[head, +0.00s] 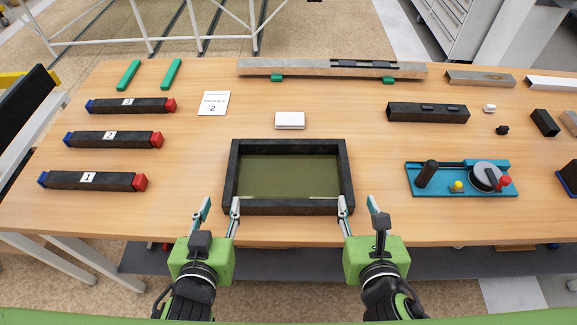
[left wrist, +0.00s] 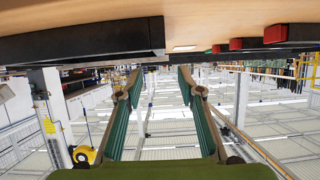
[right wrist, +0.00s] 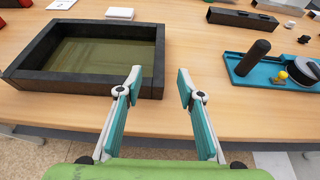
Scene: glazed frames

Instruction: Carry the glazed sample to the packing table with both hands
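The glazed sample (head: 288,207) is a dark rectangular frame around an olive-green pane, lying flat near the table's front edge. My left gripper (head: 218,208) is open at its front left corner. In the left wrist view the gripper (left wrist: 159,76) is empty, with the frame's dark edge (left wrist: 80,41) above it. My right gripper (head: 358,206) is open at the front right corner. In the right wrist view the gripper (right wrist: 157,82) is empty and its left finger is beside the frame's corner (right wrist: 150,88). Whether either gripper touches the frame, I cannot tell.
Numbered dark bars with red and blue ends (head: 110,139) lie on the left of the wooden table (head: 190,185). A teal tool tray (head: 440,190) lies to the right. A white block (head: 290,120) and a long rail (head: 310,69) lie behind the frame.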

